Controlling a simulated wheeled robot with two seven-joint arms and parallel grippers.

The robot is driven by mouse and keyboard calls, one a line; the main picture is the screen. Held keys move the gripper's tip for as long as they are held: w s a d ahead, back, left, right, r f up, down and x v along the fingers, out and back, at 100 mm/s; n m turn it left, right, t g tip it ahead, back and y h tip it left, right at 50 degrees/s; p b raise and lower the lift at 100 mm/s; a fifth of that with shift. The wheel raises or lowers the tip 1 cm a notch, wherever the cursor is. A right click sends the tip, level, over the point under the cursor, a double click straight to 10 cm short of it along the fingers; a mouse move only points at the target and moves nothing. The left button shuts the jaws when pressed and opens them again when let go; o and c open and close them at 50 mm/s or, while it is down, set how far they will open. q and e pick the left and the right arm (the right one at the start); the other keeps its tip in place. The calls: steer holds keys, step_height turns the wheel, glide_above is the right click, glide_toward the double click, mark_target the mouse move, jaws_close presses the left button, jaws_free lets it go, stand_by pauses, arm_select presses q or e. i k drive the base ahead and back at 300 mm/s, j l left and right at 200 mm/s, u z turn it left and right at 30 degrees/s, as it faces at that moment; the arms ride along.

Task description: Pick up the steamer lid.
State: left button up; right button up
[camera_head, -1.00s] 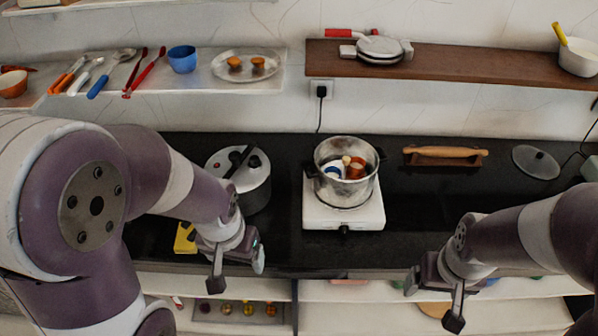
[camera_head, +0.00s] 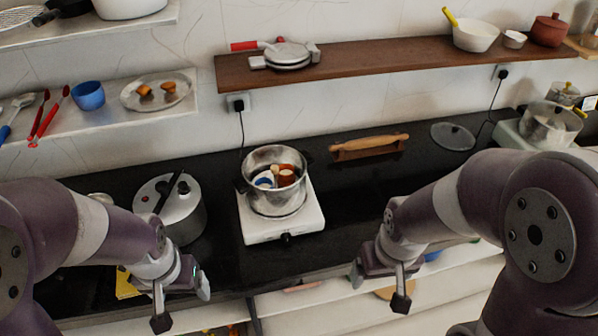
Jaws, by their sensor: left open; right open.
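A round, dark glass lid with a knob (camera_head: 453,136), the only loose lid I see, lies flat on the black counter (camera_head: 335,215) at the back right. Nothing covers it. My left gripper (camera_head: 181,305) is open and empty at the counter's front edge, in front of the silver pot with a closed lid (camera_head: 180,212). My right gripper (camera_head: 380,288) is open and empty in front of the counter edge, well nearer and left of the glass lid. Neither gripper touches anything.
An open steel pot (camera_head: 262,203) holding small items stands on a white burner (camera_head: 262,230). A rolling pin (camera_head: 370,143) lies on its stand left of the glass lid. Another pot (camera_head: 549,126) stands at right. A wooden shelf (camera_head: 370,59) hangs above. The counter right of the burner is mostly clear.

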mark_target(450, 136)
steer(key=i+l+u, duration=0.25)
steer(key=l+u, duration=0.2)
steer(key=l, duration=1.1)
steer(key=l+u, duration=0.45)
steer(key=l, duration=1.1)
